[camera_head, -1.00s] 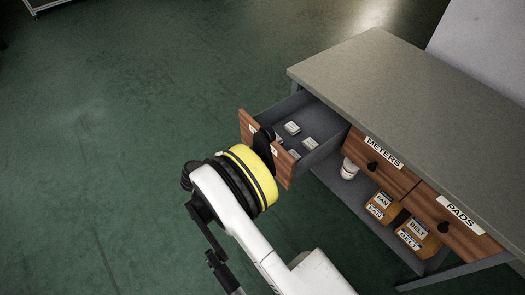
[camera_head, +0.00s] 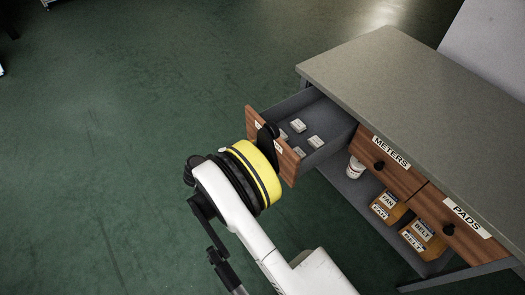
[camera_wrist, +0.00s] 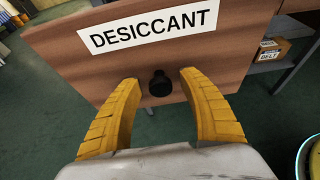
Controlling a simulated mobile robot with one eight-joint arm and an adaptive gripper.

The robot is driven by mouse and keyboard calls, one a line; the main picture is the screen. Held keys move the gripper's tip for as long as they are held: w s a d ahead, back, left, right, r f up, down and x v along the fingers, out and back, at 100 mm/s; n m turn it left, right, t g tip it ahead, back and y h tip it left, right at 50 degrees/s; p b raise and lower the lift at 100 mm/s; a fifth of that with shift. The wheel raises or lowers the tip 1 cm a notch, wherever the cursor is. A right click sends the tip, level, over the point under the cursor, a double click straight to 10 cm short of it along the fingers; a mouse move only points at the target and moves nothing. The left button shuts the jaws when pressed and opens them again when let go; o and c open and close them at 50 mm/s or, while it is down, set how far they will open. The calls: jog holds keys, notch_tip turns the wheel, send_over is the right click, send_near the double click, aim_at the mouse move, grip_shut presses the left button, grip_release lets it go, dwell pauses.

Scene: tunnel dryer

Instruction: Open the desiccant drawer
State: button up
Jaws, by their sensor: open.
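The desiccant drawer (camera_head: 291,163) stands pulled out from the left end of the bench in the head view, with several small pale packets (camera_head: 315,142) inside. Its wooden front, labelled DESICCANT, fills much of the wrist view (camera_wrist: 210,60). The round black knob (camera_wrist: 160,84) sits below the label. My gripper (camera_wrist: 158,84) is open, with its yellow fingers on either side of the knob. The fingers look apart from the knob. In the head view my wrist hides part of the drawer front and the knob.
The bench (camera_head: 400,95) has closed drawers labelled METERS (camera_head: 385,168) and PADS (camera_head: 455,225). Below, a shelf holds a white jar (camera_head: 355,168), a FAN box (camera_head: 388,208) and a BELT box (camera_head: 423,239). Green floor (camera_head: 100,150) is clear on the left.

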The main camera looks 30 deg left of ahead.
jog(key=v, duration=1.1)
jog(key=shift+s, duration=0.2)
jog(key=shift+a+r, duration=0.1)
jog(key=w+d+r+m+g, duration=0.3)
jog(key=w+d+r+m, duration=0.3)
jog(key=w+d+r, duration=0.6)
jog(key=w+d+r+m+g, duration=0.35)
jog(key=d+r+m, duration=0.35)
jog(key=d, duration=0.5)
jog(key=s+d+r+m+y, duration=0.1)
jog(key=s+d+r+m, duration=0.25)
jog(key=d, duration=0.45)
jog(key=s+d+r+m+y, duration=0.2)
jog(key=d+m, duration=0.2)
jog(key=d, duration=0.4)
jog(key=s+d+r+m+y, duration=0.1)
jog(key=s+d+r+m, duration=0.25)
jog(key=d, duration=0.35)
jog(key=s+d+f+m+t+y, duration=0.1)
jog(key=s+d+m, duration=0.5)
jog(key=s+m, duration=0.1)
jog(key=shift+f+m, duration=0.2)
jog(key=shift+m, duration=0.1)
